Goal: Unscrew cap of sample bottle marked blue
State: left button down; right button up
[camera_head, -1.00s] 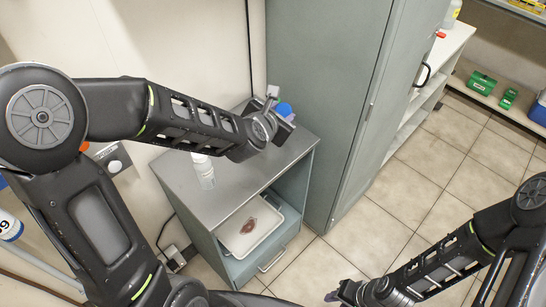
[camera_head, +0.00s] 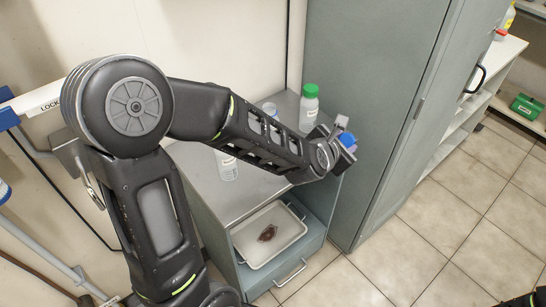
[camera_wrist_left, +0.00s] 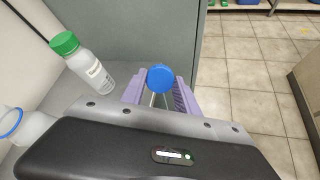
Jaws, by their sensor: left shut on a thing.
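The blue cap (camera_head: 347,139) shows at my left gripper (camera_head: 342,146), past the right edge of the grey cabinet top. In the left wrist view the round top of the blue cap (camera_wrist_left: 160,77) sits between the two purple fingers of my left gripper (camera_wrist_left: 160,90). My right gripper is out of view.
A green-capped bottle (camera_head: 309,108) stands upright at the back of the cabinet top (camera_head: 250,182). A tray (camera_head: 264,259) sits in the open drawer. A tall grey cabinet (camera_head: 375,100) stands to the right.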

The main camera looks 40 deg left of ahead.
pick_arm(q)
jog(key=shift+f, duration=0.1)
jog(key=shift+w+d+m, duration=0.1)
jog(key=shift+d+m, duration=0.05)
jog(key=shift+m, duration=0.15)
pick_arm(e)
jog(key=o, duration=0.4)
pick_arm(q)
jog(key=shift+d+r+m+g+h+p, duration=0.2)
jog(key=shift+d+m+g+h+p, duration=0.15)
jog(key=shift+d+m+g+h, duration=0.35)
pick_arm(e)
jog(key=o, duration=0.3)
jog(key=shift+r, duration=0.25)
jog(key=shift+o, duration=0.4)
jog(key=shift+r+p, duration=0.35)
pick_arm(q)
jog(key=s+a+r+m+g+y+p, duration=0.1)
jog(key=s+a+m+g+p, duration=0.3)
jog(key=s+a+m+g, duration=0.6)
jog(key=s+a+r+m, duration=0.1)
jog(key=s+a+m, duration=0.1)
jog(key=s+a, duration=0.2)
jog(key=shift+s+r+g, duration=0.3)
jog(key=shift+r, duration=0.05)
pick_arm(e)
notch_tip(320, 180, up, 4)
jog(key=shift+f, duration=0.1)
